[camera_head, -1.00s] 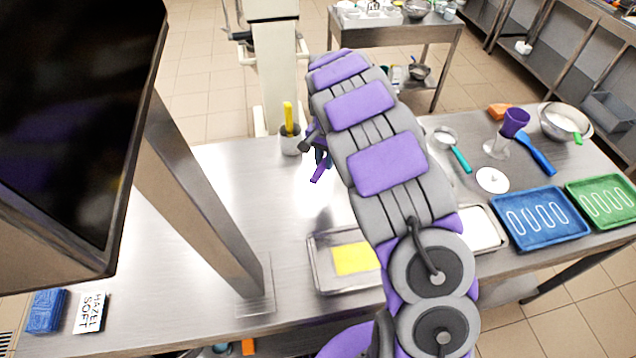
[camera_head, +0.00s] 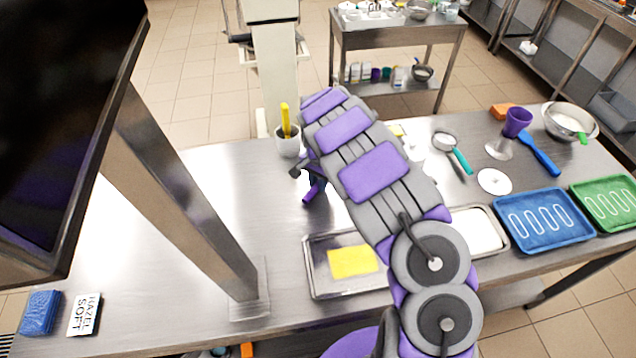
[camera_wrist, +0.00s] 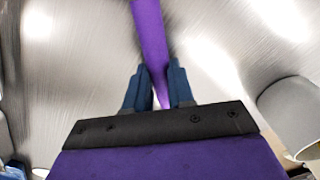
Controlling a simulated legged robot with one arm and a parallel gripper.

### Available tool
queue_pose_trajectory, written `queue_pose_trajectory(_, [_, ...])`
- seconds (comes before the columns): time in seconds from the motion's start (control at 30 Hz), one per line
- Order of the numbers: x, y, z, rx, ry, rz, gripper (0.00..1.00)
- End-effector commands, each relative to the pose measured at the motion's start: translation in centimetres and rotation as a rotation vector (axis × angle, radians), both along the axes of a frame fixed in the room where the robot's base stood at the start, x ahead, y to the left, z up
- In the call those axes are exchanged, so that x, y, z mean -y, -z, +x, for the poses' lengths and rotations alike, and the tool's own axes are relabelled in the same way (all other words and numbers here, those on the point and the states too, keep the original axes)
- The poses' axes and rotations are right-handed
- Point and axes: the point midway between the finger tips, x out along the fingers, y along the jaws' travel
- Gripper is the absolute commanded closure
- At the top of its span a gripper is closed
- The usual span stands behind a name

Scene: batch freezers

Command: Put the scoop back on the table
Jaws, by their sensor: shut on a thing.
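My gripper shows in the wrist view (camera_wrist: 158,82), its blue fingers shut on a purple handle (camera_wrist: 150,35), which I take to be the scoop's. The handle runs up out of the top of that view, so the scoop's far end is not seen. In the head view a short piece of the purple handle (camera_head: 313,192) shows just left of my arm, low over the steel table (camera_head: 220,180). My arm hides most of the gripper there. I cannot tell whether the scoop touches the table.
A pale cup (camera_head: 288,143) with a yellow handle stands close behind the gripper. A steel tray with a yellow sheet (camera_head: 352,262) lies in front. A teal-handled strainer (camera_head: 445,142) and blue tray (camera_head: 540,217) are right. A metal post (camera_head: 175,200) rises left; the table between is clear.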

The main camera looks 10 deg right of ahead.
Motion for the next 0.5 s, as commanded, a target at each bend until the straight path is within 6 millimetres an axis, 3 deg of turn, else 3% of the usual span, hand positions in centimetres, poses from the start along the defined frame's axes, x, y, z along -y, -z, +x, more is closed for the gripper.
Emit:
queue_pose_trajectory(0.37, [-0.09, 0.48, -0.02, -0.001, -0.001, 0.001, 1.0])
queue_pose_trajectory(0.4, [0.04, 0.42, -0.01, 0.0, 0.0, 0.001, 0.73])
queue_pose_trajectory(0.5, [0.38, 0.4, 0.0, 0.0, 0.0, 0.006, 0.63])
